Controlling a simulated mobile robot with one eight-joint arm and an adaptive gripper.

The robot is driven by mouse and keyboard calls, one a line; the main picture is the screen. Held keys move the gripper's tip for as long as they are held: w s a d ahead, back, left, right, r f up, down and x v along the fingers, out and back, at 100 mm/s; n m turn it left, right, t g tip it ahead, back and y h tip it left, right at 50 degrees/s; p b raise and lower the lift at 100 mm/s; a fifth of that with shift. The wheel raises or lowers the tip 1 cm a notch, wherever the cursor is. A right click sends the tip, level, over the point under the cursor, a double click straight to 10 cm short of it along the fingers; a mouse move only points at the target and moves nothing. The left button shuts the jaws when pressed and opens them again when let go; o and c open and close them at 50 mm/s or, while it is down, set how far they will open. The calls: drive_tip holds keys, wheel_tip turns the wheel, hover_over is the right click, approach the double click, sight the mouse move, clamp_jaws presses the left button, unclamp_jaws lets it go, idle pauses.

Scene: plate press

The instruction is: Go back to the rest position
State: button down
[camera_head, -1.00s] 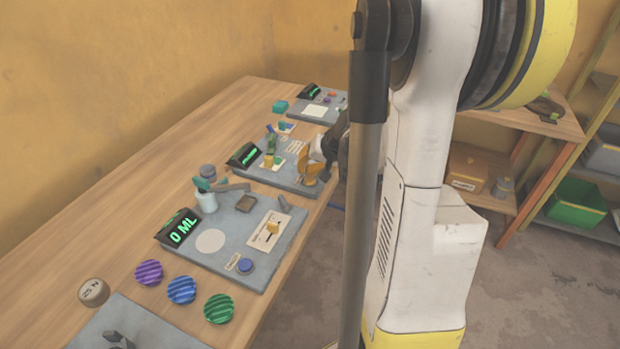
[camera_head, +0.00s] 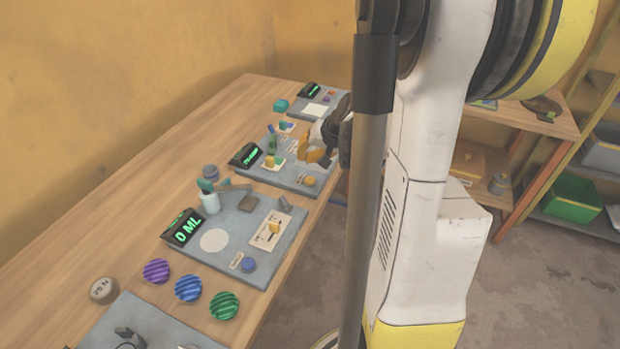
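My gripper (camera_head: 308,156), with orange fingers, hangs over the right part of the middle grey panel (camera_head: 294,184), far along the wooden table. I see nothing held in it, but it is small and partly covered by my own arm, so its opening is unclear. My fingers appear to be above this panel, apart from the button.
The nearer panel (camera_head: 225,262) has a "0 ML" display (camera_head: 184,228), a cup (camera_head: 209,203) and a blue button (camera_head: 249,265). Purple (camera_head: 156,271), blue (camera_head: 188,288) and green (camera_head: 224,305) striped discs lie in front. Shelves (camera_head: 560,213) stand at right.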

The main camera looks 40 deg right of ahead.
drive_tip(key=shift+a, duration=0.1)
idle(0.5)
drive_tip(key=s+a+r+n, duration=0.2)
drive_tip(key=a+r, duration=0.2)
drive_tip(key=a, duration=0.5)
drive_tip(key=s+a+r+n, duration=0.1)
drive_tip(key=a+r+n, duration=0.15)
drive_tip(key=a, duration=0.55)
drive_tip(key=s+a+r+n, duration=0.2)
drive_tip(key=s+a+n, duration=0.2)
drive_tip(key=s+a, duration=0.5)
drive_tip(key=a, duration=0.2)
drive_tip(key=shift+s+a+r+n, duration=0.35)
drive_tip(key=shift+s+a+r, duration=0.05)
